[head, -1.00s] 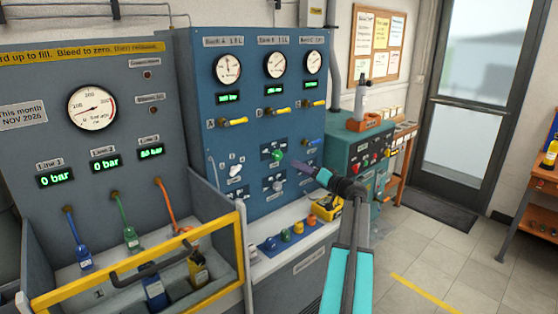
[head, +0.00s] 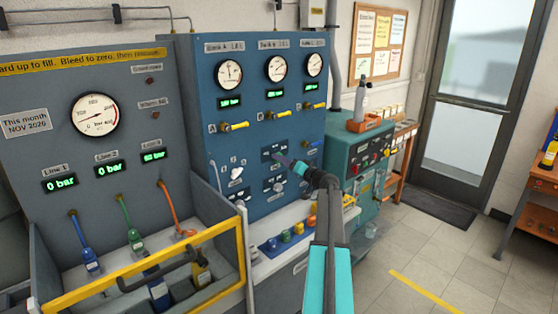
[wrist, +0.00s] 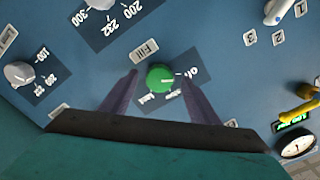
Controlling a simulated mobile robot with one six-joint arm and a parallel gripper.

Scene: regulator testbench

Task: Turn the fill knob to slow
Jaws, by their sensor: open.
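That view is turned, and the lettering beside the knob is only partly readable. I cannot tell which setting the knob points to. My gripper (wrist: 159,86) is open, with one purple finger on each side of the knob. I cannot tell whether either finger touches it. In the head view my gripper (head: 287,162) is at the panel and mostly covers the knob.
A grey knob with a numbered scale (wrist: 18,74) and a white switch lever (wrist: 277,11) lie near the fill knob. Yellow-handled valves (head: 235,127) sit above on the panel. A yellow-railed cage (head: 140,268) stands to the left.

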